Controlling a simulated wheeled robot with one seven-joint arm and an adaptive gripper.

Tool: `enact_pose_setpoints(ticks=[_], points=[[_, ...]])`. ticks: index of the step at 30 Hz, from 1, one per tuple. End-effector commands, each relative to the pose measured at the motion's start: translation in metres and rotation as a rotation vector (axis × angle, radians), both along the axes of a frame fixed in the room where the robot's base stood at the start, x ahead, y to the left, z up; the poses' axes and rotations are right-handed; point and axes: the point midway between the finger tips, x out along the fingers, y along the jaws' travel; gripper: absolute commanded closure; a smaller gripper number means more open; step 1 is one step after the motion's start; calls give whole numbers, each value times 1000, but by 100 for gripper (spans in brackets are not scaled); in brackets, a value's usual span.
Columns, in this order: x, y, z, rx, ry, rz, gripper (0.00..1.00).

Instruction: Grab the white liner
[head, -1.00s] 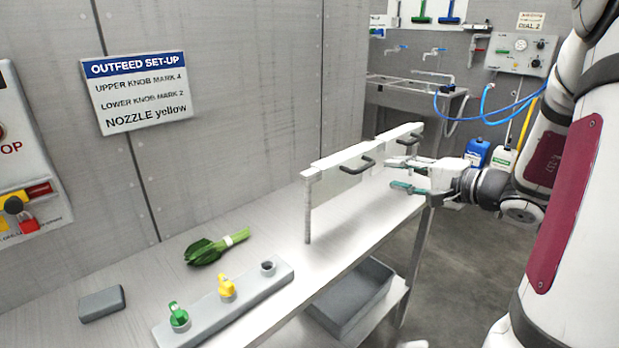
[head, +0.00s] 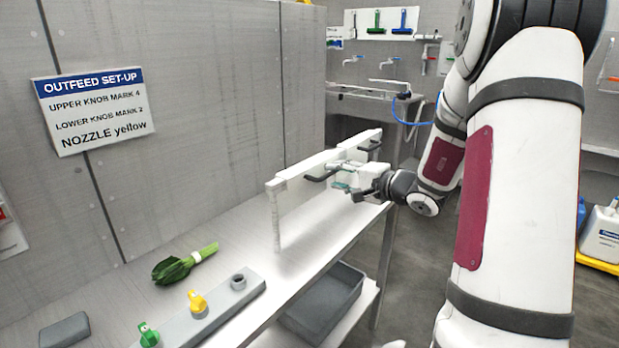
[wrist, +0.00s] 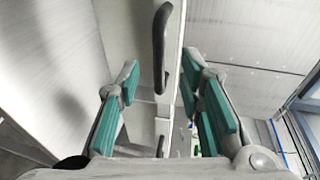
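I cannot tell for sure which thing is the white liner. A long white upright panel (head: 305,203) with dark handles stands along the front edge of the steel table. The near handle (head: 322,177) also shows in the wrist view (wrist: 161,50). My gripper (head: 338,173) is at the panel's near part, close to this handle. In the wrist view my gripper (wrist: 158,88) is open, its teal-padded fingers apart, with the handle and the panel's edge ahead between them. I see no contact with the handle.
On the steel table (head: 215,225) lie a leafy green bunch (head: 180,266), a grey block (head: 64,330) and a grey nozzle holder (head: 215,310) with green and yellow nozzles. A grey tub (head: 325,305) sits on the lower shelf. A white jug (head: 602,235) stands at the right.

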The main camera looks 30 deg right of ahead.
Motion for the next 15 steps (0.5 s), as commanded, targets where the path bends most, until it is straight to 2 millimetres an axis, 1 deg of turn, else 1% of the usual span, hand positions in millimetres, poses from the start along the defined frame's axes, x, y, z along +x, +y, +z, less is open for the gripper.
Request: enact_pose_setpoints(ticks=[4, 7, 10, 14, 15], points=[[22, 4, -5, 2, -1, 3, 66], [33, 5, -8, 0, 0, 2, 66], [38, 6, -9, 1, 0, 0, 66], [37, 6, -9, 0, 0, 0, 66], [37, 6, -9, 0, 0, 0, 68]])
